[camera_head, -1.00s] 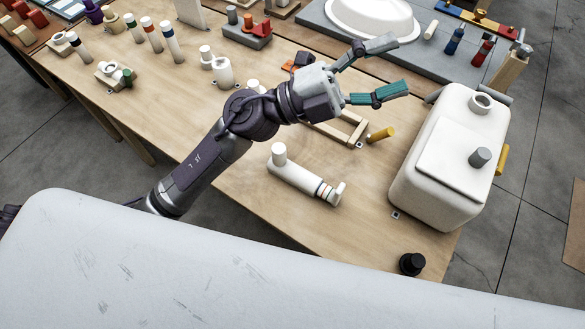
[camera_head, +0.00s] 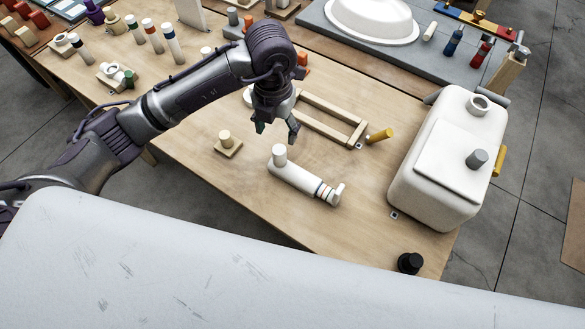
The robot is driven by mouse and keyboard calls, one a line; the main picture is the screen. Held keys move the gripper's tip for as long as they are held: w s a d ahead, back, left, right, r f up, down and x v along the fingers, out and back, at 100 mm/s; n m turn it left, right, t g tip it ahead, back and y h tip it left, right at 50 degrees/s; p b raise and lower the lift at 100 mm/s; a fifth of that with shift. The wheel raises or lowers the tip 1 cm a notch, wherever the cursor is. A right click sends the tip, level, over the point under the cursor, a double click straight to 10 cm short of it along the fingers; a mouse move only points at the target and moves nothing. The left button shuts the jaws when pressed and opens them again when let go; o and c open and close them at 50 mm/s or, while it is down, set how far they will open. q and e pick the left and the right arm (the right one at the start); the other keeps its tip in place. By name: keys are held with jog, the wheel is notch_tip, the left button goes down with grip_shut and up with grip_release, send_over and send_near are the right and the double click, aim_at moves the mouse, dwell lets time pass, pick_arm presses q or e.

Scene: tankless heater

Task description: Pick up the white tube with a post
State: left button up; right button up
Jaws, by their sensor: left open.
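The white tube with a post (camera_head: 304,181) lies on the wooden table, its upright post at the left end and coloured bands near its right end. My left gripper (camera_head: 277,132) points down, open and empty, above and just behind the post, apart from it as far as I can see. My right gripper is not in view.
A small wooden block with a peg (camera_head: 228,146) stands left of the tube. A wooden frame (camera_head: 325,120) and a yellow peg (camera_head: 380,135) lie behind it. A large white tank (camera_head: 440,160) stands to the right. A black knob (camera_head: 410,263) sits near the front edge.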

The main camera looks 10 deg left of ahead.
aim_at(279, 150)
pick_arm(q)
notch_tip(279, 150, down, 4)
jog(key=shift+r, duration=0.15)
jog(key=shift+s+f+p, duration=0.1)
jog(key=shift+f+p, duration=0.4)
jog(key=shift+p, duration=0.1)
notch_tip(279, 150, down, 4)
jog(key=shift+d+r+p, duration=0.1)
jog(key=shift+r+p, duration=0.05)
jog(key=shift+p, duration=0.6)
jog(key=shift+f, duration=0.45)
jog(key=shift+c, duration=0.3)
grip_shut()
